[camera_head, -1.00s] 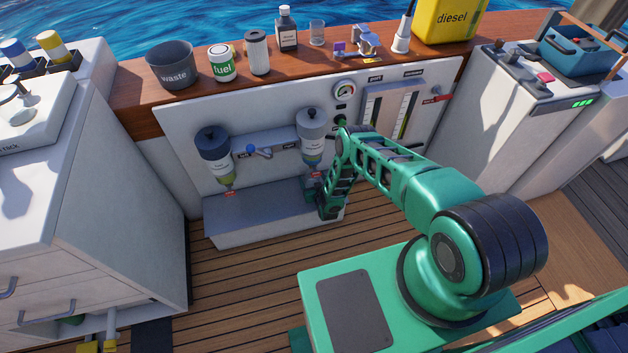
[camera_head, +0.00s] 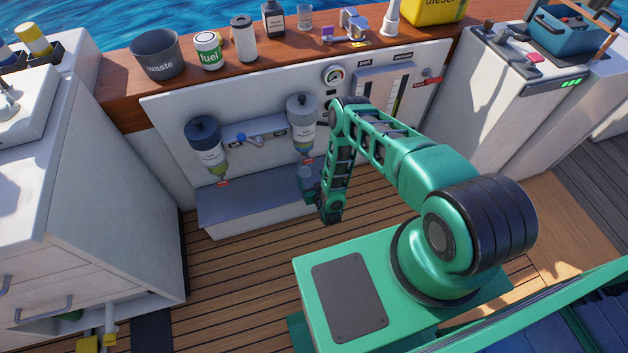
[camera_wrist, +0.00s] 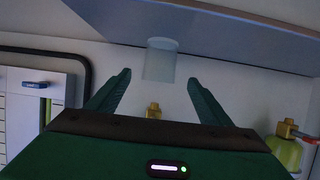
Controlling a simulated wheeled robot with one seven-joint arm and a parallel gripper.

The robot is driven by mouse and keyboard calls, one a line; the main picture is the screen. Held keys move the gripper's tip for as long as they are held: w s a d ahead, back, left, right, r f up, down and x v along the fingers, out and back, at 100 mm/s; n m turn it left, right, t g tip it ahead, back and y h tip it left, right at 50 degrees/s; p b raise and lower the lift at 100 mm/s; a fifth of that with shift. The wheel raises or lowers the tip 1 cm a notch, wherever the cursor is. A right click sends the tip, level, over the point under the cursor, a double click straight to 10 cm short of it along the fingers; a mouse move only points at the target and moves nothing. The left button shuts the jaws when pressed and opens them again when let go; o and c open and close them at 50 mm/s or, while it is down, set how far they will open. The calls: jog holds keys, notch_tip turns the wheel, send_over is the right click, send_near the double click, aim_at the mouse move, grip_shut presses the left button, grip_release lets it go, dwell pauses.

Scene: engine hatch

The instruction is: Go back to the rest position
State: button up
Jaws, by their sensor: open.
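My gripper (camera_wrist: 159,77) is open in the wrist view, its two green fingers apart with nothing clamped between them. A clear cup (camera_wrist: 161,58) stands beyond the fingertips against the grey ledge (camera_wrist: 240,35); this view looks upside down. In the head view my wrist (camera_head: 330,208) hangs in front of the ledge (camera_head: 240,205), below the right filter. The arm hides most of the cup and fingers there. The right filter (camera_head: 302,130) and the left filter (camera_head: 207,145) are mounted upright on the white panel, with a blue-handled valve (camera_head: 242,138) between them.
White cabinets (camera_head: 110,220) flank the panel left and right. The deck floor (camera_head: 235,285) in front is clear.

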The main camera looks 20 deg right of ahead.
jog(key=shift+v, duration=0.85)
jog(key=shift+w, duration=0.1)
